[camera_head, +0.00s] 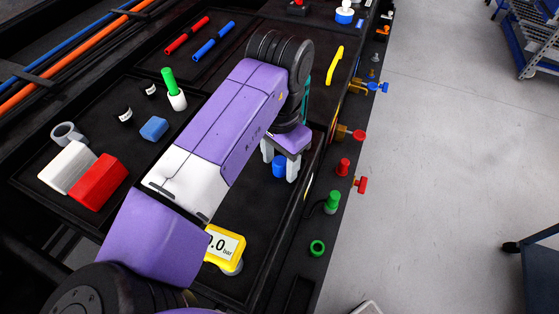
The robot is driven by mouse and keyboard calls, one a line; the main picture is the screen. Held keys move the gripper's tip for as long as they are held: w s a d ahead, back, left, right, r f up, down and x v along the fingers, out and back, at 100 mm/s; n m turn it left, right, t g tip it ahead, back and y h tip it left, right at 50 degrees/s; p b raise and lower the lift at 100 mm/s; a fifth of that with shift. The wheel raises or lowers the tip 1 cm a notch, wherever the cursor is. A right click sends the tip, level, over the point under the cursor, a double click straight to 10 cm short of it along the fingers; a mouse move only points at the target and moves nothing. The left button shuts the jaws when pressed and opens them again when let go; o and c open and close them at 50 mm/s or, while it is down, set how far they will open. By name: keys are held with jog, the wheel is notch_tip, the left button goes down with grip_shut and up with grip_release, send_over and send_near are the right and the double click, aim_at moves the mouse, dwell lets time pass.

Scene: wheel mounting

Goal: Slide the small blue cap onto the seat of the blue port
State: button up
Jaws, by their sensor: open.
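The small blue cap (279,169) is a short blue cylinder on the dark bench tray. My gripper (280,162) points down over it, with its two pale fingers open, one on each side of the cap. The cap shows between the fingers; I cannot tell whether either finger touches it. A blue fitting (379,87) sticks out from the right edge of the bench, further back, and looks like the blue port. Its seat is too small to make out.
Red fittings (358,134) and a green fitting (333,202) line the bench's right edge. A yellow gauge (225,246) lies nearer, partly behind my arm. Red and white blocks (98,182) lie left. Open floor (450,170) is to the right.

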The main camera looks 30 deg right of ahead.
aim_at(280, 161)
jog(key=shift+f, duration=0.3)
grip_shut()
jog(key=shift+r, duration=0.15)
notch_tip(280, 161, up, 20)
jog(key=shift+b, duration=0.35)
jog(key=c, duration=0.8)
grip_release()
grip_shut()
